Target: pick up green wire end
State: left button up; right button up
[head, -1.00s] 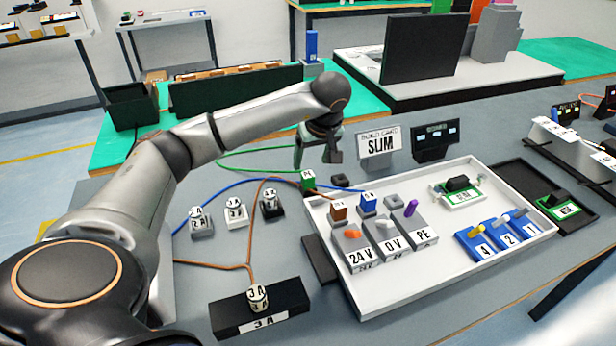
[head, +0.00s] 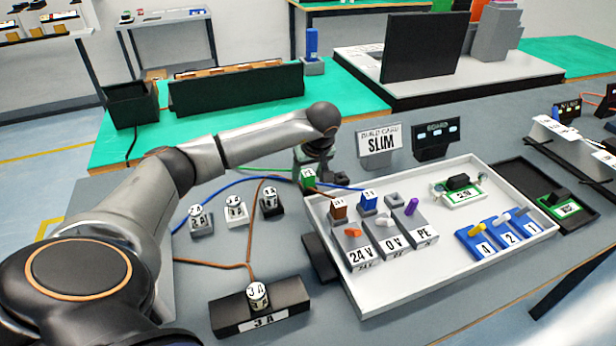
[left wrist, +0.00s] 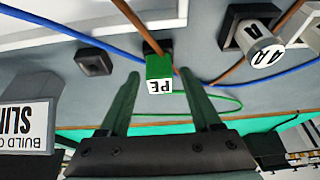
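The green wire end (head: 308,177) is a small green block on the table just outside the tray's far left corner. In the left wrist view the green wire end (left wrist: 159,72) shows a white PE label, and its green wire runs behind it. My left gripper (head: 312,165) is low over it. In the left wrist view the left gripper (left wrist: 165,82) is open, with one finger on each side of the green end and visible gaps to both. My right gripper is in neither view.
The white tray (head: 365,306) holds the 24 V, 0 V and PE terminals. Brown (head: 339,209) and blue (head: 368,200) wire ends stand on their terminals. Blue and brown wires pass close to the green end. The SLIM card (head: 380,146) stands behind the tray.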

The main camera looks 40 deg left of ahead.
pick_arm(q)
grip_shut()
dwell(0.3)
jog(key=shift+r, duration=0.15)
